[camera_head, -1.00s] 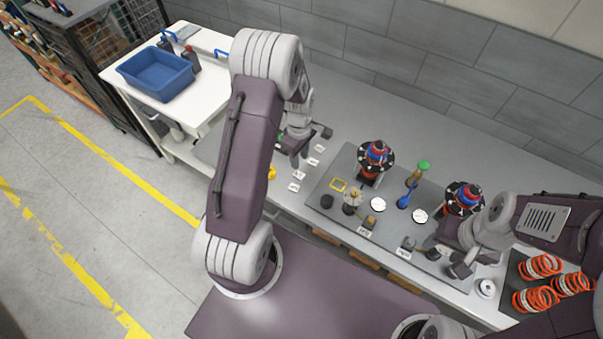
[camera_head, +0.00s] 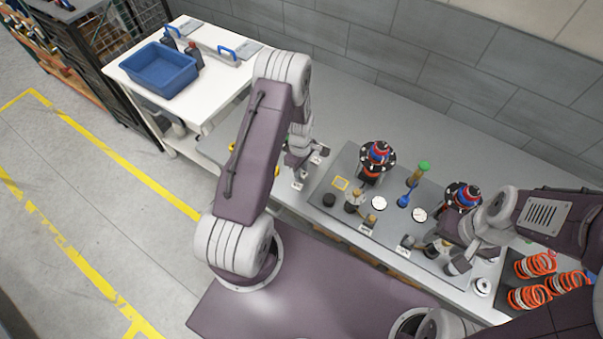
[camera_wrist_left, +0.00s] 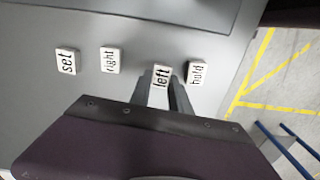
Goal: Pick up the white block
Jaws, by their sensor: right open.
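Several small white blocks with printed words lie on the grey bench. In the left wrist view they read "set" (camera_wrist_left: 66,61), "right" (camera_wrist_left: 110,60), "left" (camera_wrist_left: 161,78) and "hold" (camera_wrist_left: 196,73). My left gripper (camera_wrist_left: 163,92) has its two fingers on either side of the "left" block; whether they press on it cannot be told. In the head view my left gripper (camera_head: 300,179) is low over the bench by a white block (camera_head: 297,186). My right gripper (camera_head: 449,257) is open over the front right of the grey mat, apart from the blocks.
The grey mat (camera_head: 350,158) carries two red-and-blue assemblies (camera_head: 377,155), a green-topped part (camera_head: 424,167), white discs (camera_head: 379,202) and small dark parts. Orange springs (camera_head: 535,265) lie at the right. A blue bin (camera_head: 160,70) stands on the white table (camera_head: 212,88).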

